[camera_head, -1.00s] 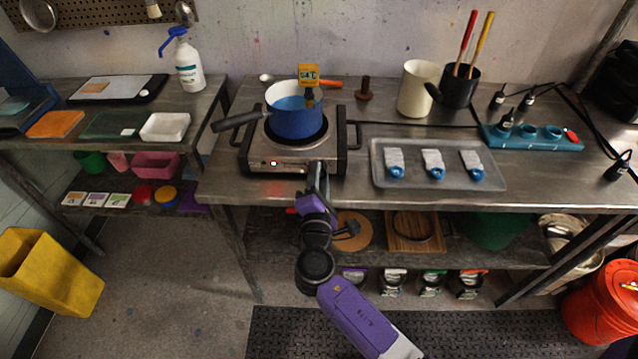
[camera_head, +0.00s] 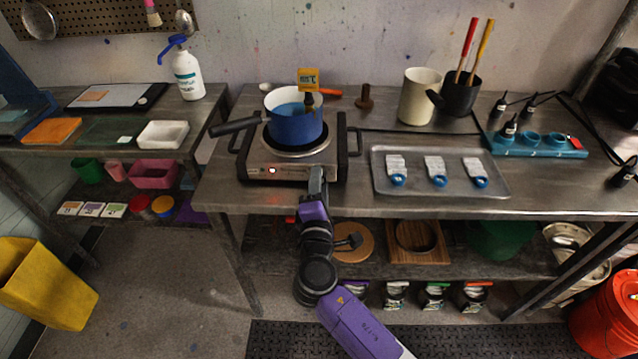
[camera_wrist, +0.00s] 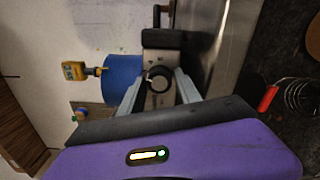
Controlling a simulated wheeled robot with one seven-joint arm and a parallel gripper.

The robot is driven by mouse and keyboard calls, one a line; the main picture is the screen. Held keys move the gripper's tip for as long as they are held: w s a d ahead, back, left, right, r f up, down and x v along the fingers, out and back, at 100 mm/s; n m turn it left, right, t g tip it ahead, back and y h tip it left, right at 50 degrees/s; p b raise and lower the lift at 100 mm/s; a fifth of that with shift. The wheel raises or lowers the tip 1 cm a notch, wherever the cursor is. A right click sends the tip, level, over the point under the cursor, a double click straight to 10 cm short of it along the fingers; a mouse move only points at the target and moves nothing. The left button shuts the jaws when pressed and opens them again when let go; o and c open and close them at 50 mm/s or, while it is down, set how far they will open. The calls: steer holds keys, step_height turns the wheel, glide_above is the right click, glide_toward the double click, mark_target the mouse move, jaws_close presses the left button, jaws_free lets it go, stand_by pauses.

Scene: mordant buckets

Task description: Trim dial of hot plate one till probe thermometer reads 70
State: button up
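Hot plate one (camera_head: 300,174) stands on the steel bench, a red light lit on its front panel. A blue pot (camera_head: 294,128) with liquid sits on it. The yellow probe thermometer (camera_head: 308,77) stands at the pot; its digits are too blurred to read now. It also shows in the wrist view (camera_wrist: 74,70). My gripper (camera_head: 317,178) is at the right part of the panel and hides the dial in the head view. In the wrist view, the dark round dial (camera_wrist: 158,78) lies between my gripper's (camera_wrist: 158,76) two spread fingers, with visible gaps beside it.
A metal tray (camera_head: 440,191) with several blue-ended items lies right of the hot plate. The pot's handle (camera_head: 235,126) sticks out left. A cream container (camera_head: 417,96) and a blue rack (camera_head: 540,150) stand farther right. Bench front left of the tray is clear.

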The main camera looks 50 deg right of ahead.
steer(key=shift+o, duration=0.8)
